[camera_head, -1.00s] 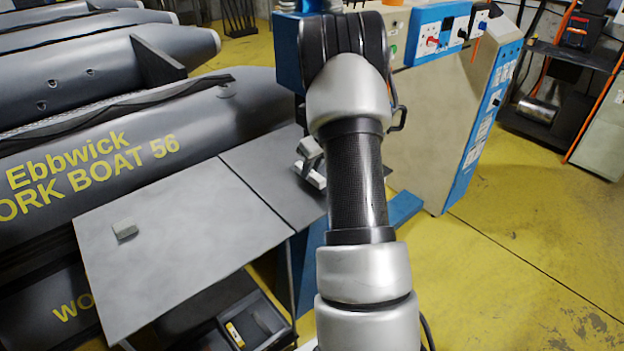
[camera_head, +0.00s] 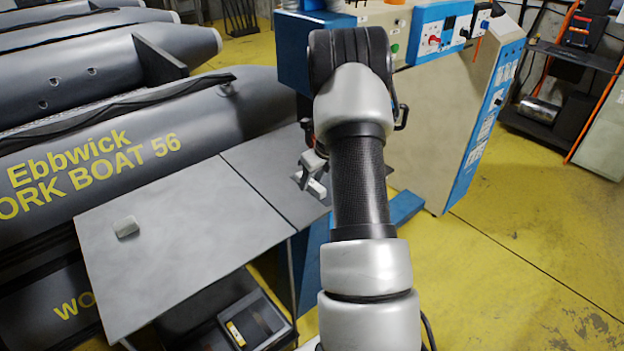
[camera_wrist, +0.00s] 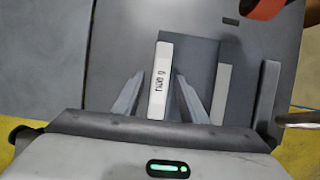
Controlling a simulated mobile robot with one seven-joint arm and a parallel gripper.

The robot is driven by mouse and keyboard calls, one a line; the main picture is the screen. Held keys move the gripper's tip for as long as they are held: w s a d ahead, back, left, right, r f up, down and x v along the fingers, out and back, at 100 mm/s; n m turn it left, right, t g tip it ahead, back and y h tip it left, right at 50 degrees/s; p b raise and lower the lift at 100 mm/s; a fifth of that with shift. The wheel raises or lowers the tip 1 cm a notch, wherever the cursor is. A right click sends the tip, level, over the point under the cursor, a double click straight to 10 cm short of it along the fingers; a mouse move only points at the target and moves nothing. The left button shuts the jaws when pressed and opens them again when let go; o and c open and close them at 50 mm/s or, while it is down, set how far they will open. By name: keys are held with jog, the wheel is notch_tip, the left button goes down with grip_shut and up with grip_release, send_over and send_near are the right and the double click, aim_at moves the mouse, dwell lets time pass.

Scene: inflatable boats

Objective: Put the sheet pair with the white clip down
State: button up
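The white clip (camera_wrist: 160,82), with small dark lettering, shows upright in the middle of the wrist view. A dark grey sheet (camera_wrist: 197,58) extends beside and behind it; I cannot tell the two sheets of the pair apart. My gripper (camera_wrist: 160,76) has one finger on each side of the clip, with a narrow gap visible on both sides. It looks open around the clip. In the head view my gripper (camera_head: 312,172) is low over the right part of the grey table, partly hidden by my arm, and the white clip (camera_head: 317,188) shows just below it.
The grey tabletop (camera_head: 180,240) is mostly bare, with a small grey block (camera_head: 126,227) on its left. A light grey strip (camera_wrist: 223,92) stands right of the clip. A red-orange round thing (camera_wrist: 262,8) is at the top. Boats, a cabinet (camera_head: 435,120) and a bin (camera_head: 255,325) surround the table.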

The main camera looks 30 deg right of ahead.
jog(key=shift+r, duration=0.3)
jog(key=v, duration=1.1)
jog(key=shift+s+r, duration=0.15)
jog(key=shift+r, duration=0.2)
